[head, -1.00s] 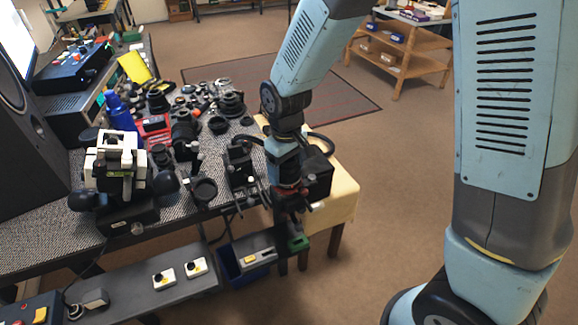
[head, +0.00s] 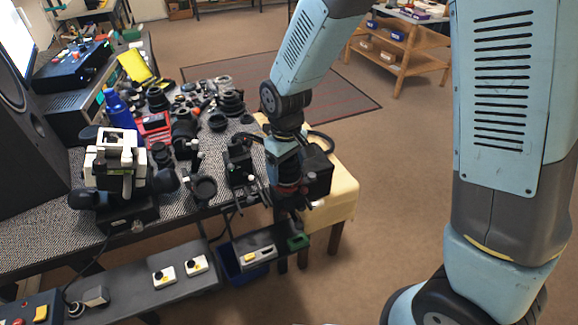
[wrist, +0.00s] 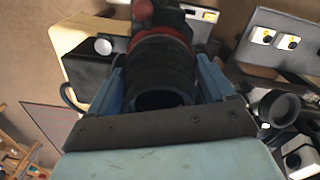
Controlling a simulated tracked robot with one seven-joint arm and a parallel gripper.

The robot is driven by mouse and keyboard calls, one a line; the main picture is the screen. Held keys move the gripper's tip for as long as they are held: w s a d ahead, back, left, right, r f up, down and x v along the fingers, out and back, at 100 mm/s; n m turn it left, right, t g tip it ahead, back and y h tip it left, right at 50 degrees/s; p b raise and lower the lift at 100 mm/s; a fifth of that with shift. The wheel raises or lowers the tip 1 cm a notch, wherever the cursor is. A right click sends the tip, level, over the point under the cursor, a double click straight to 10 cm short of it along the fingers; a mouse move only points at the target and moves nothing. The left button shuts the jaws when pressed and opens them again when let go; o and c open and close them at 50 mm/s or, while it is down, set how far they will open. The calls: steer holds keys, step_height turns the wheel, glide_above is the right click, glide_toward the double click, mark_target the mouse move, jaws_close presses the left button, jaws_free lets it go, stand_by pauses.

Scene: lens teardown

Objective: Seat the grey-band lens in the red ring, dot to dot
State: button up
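My gripper (wrist: 160,82) points at a clamp stand at the table's right end. In the wrist view its two blue fingers stand on either side of a ribbed black lens barrel, apparently the grey-band lens (wrist: 160,70), and seem to press on it. No grey band can be made out. The red ring (wrist: 160,38) shows at the barrel's far end, close against it; whether the barrel is inside it is hidden. No dots are visible. In the head view my gripper (head: 287,190) is small and dark, and the lens cannot be told apart there.
Black holders (head: 238,168) and a round cup-like holder (head: 203,189) stand left of my gripper. A low shelf (head: 130,290) carries white switch boxes (head: 164,276). Loose lens parts crowd the table behind; open floor lies further right.

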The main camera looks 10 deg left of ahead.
steer(key=shift+o, duration=1.4)
step_height(320, 180, up, 14)
steer(key=shift+f, duration=0.15)
